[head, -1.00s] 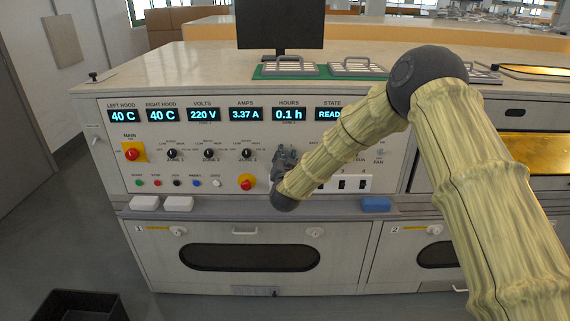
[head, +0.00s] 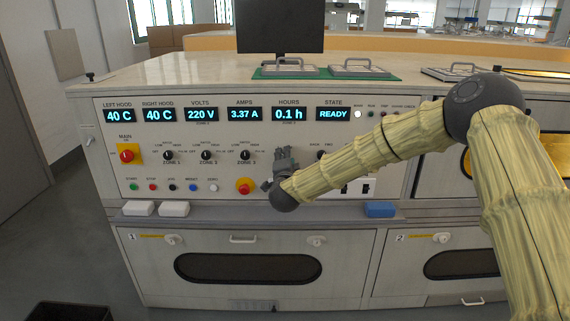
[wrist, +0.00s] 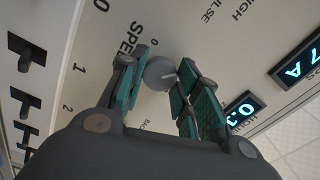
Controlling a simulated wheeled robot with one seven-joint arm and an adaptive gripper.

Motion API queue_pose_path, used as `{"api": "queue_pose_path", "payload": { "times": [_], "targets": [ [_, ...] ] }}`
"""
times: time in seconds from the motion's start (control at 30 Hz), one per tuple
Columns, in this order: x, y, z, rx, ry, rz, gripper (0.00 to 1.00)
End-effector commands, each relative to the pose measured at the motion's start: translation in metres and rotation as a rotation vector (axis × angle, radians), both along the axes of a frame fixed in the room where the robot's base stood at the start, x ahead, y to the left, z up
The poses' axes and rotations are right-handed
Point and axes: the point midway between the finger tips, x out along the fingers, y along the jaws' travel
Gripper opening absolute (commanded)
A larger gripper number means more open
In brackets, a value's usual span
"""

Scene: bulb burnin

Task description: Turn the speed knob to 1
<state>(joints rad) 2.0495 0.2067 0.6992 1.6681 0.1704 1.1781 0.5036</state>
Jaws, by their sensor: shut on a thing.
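In the head view my gripper (head: 285,160) is at the panel, right of the zone knobs, and hides the speed knob.
Black switches (wrist: 26,97) marked 1 and 2 lie left in the wrist view. Zone knobs (head: 207,155) and displays (head: 202,115) line the panel. A blue block (head: 379,209) rests on the ledge below.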

Motion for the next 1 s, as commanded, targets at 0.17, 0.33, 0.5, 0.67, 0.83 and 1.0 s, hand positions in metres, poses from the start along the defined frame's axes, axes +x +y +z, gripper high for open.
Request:
{"api": "queue_pose_path", "payload": {
  "times": [0.17,0.33,0.5,0.67,0.83,1.0],
  "targets": [
    [-0.0001,-0.0010,-0.0018,0.049,0.002,-0.002,0.08],
    [-0.0001,-0.0009,-0.0012,0.067,0.002,-0.001,0.08],
    [-0.0001,-0.0008,-0.0011,0.068,0.002,-0.001,0.08],
    [-0.0002,-0.0008,-0.0012,0.068,0.002,-0.001,0.08],
    [-0.0001,-0.0007,-0.0012,0.067,0.002,-0.001,0.54],
    [-0.0001,-0.0004,-0.0006,0.067,0.001,0.000,0.54]
  ]
}}
